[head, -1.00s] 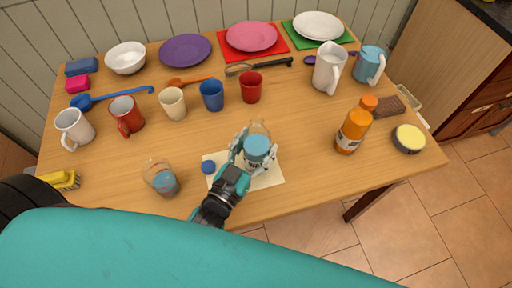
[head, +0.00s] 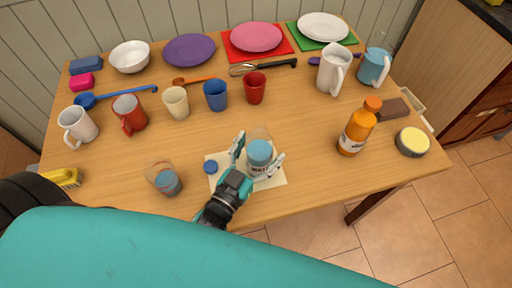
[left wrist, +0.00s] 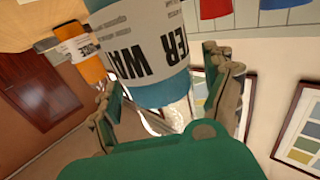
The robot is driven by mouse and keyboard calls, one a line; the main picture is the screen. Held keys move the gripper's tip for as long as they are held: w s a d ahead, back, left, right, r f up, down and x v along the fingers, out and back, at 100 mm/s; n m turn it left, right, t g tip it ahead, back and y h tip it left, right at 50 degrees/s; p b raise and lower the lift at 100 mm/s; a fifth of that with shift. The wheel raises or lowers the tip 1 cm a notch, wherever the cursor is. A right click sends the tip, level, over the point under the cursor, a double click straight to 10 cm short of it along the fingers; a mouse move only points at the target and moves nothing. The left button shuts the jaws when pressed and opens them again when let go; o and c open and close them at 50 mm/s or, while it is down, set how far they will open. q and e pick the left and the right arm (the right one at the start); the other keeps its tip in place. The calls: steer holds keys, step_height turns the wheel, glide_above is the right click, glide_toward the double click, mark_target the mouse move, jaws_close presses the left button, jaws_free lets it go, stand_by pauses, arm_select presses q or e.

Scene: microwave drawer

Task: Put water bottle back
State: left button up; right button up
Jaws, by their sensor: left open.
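The water bottle (head: 260,152) is clear with blue contents and a white label. It stands upright on a pale paper sheet (head: 275,182) near the table's front edge. A blue cap (head: 211,167) lies on the sheet to its left. My left gripper (head: 259,160) is open, with one finger on each side of the bottle. In the left wrist view the bottle's "WATER" label (left wrist: 150,50) fills the top centre between the spread fingers (left wrist: 172,95). Whether a finger still touches it I cannot tell. My right gripper is not in view.
A glass with blue liquid (head: 165,180) stands left of the sheet. An orange bottle (head: 355,132) and a round yellow-topped tin (head: 413,141) stand to the right. Cups, mugs and plates fill the back of the table (head: 310,115). The middle right is clear.

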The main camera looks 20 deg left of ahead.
arm_select(q)
steer(key=s+a+b, duration=0.1)
steer(key=s+a, duration=0.1)
steer(key=s, duration=0.9)
steer(key=shift+s+r+b, duration=0.2)
steer(key=shift+s+b, duration=0.1)
steer(key=shift+s, duration=0.1)
steer(key=shift+a, duration=0.1)
